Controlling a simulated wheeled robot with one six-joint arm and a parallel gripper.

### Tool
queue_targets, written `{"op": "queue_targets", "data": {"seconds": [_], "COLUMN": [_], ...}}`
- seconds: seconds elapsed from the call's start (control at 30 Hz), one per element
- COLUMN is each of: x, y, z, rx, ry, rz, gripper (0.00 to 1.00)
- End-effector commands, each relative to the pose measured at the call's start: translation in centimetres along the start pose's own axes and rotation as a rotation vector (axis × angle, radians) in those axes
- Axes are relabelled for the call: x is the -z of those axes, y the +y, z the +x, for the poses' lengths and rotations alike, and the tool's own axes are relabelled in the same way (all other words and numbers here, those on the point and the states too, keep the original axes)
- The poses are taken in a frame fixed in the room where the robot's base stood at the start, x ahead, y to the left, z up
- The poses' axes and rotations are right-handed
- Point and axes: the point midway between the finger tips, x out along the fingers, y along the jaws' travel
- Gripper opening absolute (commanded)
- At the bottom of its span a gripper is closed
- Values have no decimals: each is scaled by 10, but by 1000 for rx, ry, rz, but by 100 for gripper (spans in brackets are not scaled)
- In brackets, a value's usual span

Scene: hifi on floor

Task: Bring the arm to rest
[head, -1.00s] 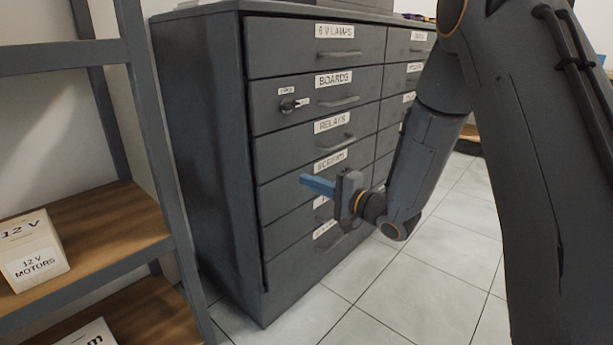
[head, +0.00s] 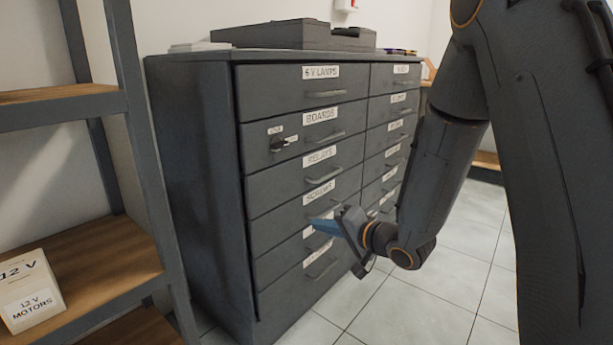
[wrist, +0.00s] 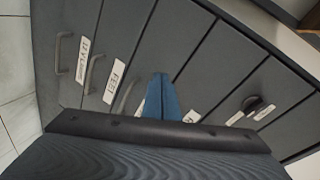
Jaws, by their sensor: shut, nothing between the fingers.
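My gripper (head: 326,222) has blue fingers that point left, in front of the lower drawers of the grey drawer cabinet (head: 195,180) in the head view. In the wrist view the blue fingers (wrist: 161,98) are together with nothing between them, and the cabinet's drawer fronts (wrist: 215,65) lie beyond them. I cannot tell how far the fingertips are from the drawer fronts. My arm is bent and hangs down from the upper right. All drawers that show look shut.
A knob or key switch (head: 279,143) sticks out of the Boards drawer. A shelf rack (head: 150,170) with a 12 V motors box (head: 30,290) stands at the left. Dark boxes (head: 285,36) lie on the cabinet top. Tiled floor (head: 450,290) is free at the right.

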Motion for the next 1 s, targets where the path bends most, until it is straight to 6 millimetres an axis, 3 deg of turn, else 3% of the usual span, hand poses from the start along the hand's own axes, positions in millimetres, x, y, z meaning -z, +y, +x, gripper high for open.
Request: {"op": "queue_targets", "data": {"seconds": [0.03,0.17,0.37,0.7,1.0], "x": [-5,-17,-57,-180,-259], "y": [-11,-22,-40,-71,-93], "z": [3,-2,-37,-148,-228], "rx": [-62,-251,-509,-737,-710], "ry": [6,5,-98,-541,-880], "rz": [-79,-262,-475,-685,-761], "gripper": [0,0,0,0,0]}}
